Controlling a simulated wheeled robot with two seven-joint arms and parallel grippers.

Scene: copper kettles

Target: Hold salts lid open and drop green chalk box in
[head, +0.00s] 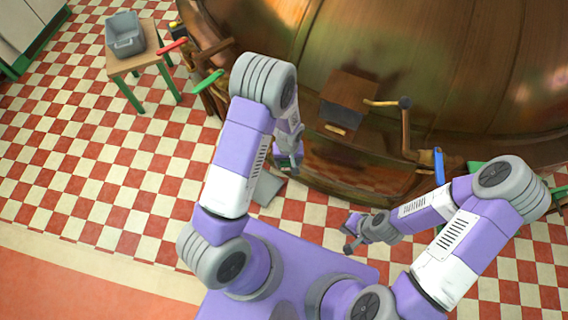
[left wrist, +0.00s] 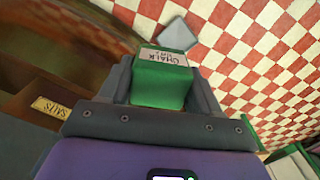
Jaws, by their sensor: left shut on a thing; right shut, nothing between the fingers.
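The green chalk box (left wrist: 160,84), with a white label reading CHALK, is held between the fingers of my left gripper (left wrist: 162,92) in the left wrist view. In the head view my left gripper (head: 290,160) is low and left of the salts box; the chalk box cannot be made out there. The brown salts box (head: 347,95) is against the copper kettle, its lid seemingly down. Its SALTS label shows on the box (left wrist: 32,100) at the left of the left wrist view. My right gripper (head: 350,238) is shut and empty, below and apart from the salts box.
The copper kettle (head: 420,60) fills the upper right. A brass pipe with a lever (head: 404,125) stands right of the salts box. A grey flat thing (head: 267,188) lies on the checkered floor. A small table (head: 138,60) holds a grey tub (head: 125,38). The left floor is clear.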

